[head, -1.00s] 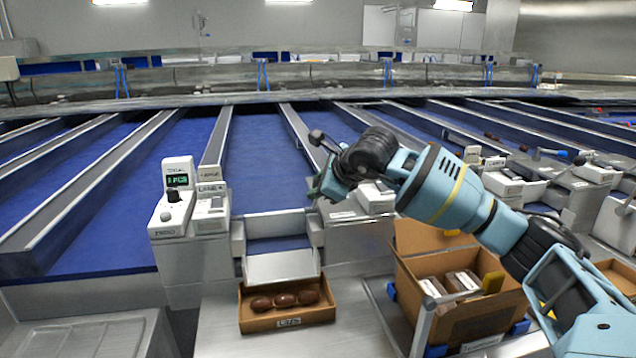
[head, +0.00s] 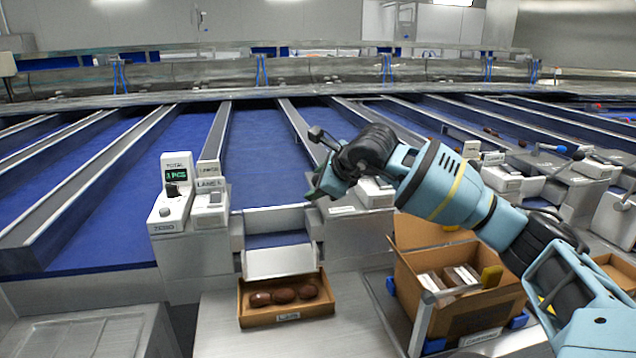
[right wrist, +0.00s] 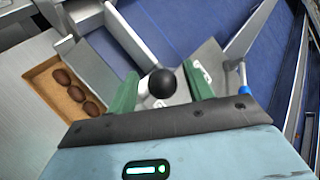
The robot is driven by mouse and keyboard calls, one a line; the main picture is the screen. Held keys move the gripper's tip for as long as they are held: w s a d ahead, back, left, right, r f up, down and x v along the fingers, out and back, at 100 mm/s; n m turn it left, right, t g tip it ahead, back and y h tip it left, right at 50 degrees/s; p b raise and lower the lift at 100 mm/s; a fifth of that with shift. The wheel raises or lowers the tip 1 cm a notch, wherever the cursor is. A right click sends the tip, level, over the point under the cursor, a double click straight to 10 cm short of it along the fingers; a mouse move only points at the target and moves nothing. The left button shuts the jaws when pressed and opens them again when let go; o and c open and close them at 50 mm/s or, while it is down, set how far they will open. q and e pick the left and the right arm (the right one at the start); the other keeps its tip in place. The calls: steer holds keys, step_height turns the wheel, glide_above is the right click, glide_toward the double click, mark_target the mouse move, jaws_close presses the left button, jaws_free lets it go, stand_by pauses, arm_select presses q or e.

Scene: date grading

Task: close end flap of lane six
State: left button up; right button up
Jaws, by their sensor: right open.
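A pale metal end flap (head: 280,262) slopes down from the blue lane mouth toward a small carton, so it stands lowered; its plate also shows in the right wrist view (right wrist: 88,72). The lane number on the sign beside it (head: 210,184) is too small to read surely. My right gripper (head: 318,190) is at the right side of this lane's end, above the grey housing. In the right wrist view its green fingers (right wrist: 162,88) are open, on either side of a black ball knob (right wrist: 162,82). Contact cannot be told. My left gripper is out of view.
The small carton (head: 287,318) below the flap holds dates (head: 284,295). A counter unit (head: 175,190) stands left of the lane. A larger carton (head: 455,310) with packs stands under my right forearm. Bare metal table (head: 222,335) lies left of the small carton.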

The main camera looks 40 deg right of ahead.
steer(key=v, duration=0.7)
steer(key=shift+s+r+b, duration=0.2)
steer(key=shift+s+b, duration=0.1)
steer(key=shift+b, duration=0.05)
